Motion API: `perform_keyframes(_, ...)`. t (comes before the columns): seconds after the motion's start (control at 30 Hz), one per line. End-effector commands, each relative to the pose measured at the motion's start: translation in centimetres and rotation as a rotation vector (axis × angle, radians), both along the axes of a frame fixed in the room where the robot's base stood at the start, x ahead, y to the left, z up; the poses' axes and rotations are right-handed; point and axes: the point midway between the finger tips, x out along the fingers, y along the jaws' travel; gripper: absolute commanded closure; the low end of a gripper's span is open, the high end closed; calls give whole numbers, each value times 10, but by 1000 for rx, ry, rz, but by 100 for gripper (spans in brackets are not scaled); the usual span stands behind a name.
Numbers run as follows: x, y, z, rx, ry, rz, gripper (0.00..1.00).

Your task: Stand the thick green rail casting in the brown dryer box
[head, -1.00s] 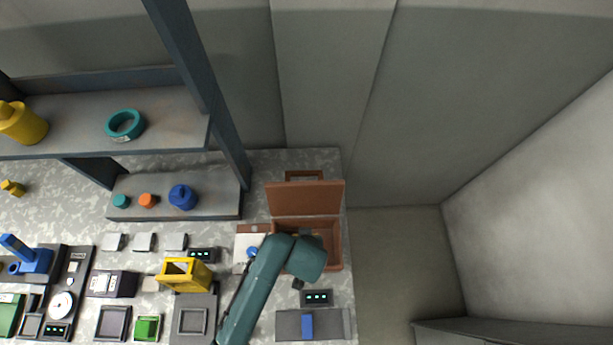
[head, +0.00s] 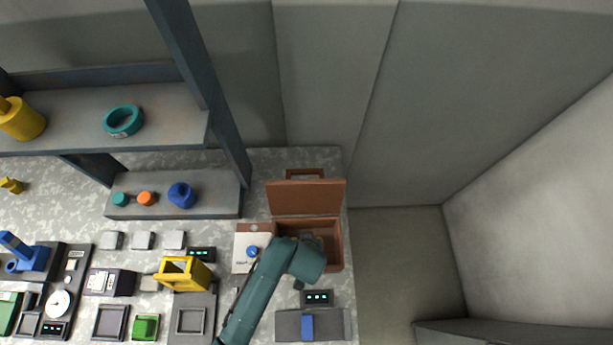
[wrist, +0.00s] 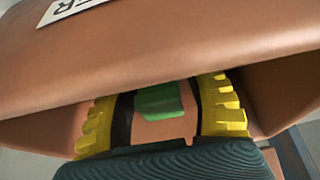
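The brown dryer box (head: 336,246) stands at the right end of the bench with its lid (head: 305,199) raised. My gripper (wrist: 160,112) is over or inside the box, its yellow fingers spread apart. A green block (wrist: 158,100), seemingly the rail casting, shows between the fingers, with a visible gap on both sides. In the wrist view the brown box wall (wrist: 170,55) with part of a white label crosses the picture. The lower part of the green block is hidden, so I cannot tell if it stands on the floor of the box. In the head view my arm hides it.
A white panel with a blue knob (head: 252,252) adjoins the box on the left. A yellow frame-like part (head: 184,272) and another green part (head: 146,327) lie further left. A small display (head: 317,297) and a blue piece on a grey plate (head: 307,326) are in front.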

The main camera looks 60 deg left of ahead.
Motion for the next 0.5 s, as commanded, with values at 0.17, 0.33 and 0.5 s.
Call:
perform_keyframes(0.17,-1,-2,8,0,0,-1,49)
perform_keyframes(0.33,-6,-14,42,2,-4,-2,49)
perform_keyframes(0.5,-14,-28,82,2,-3,-2,49)
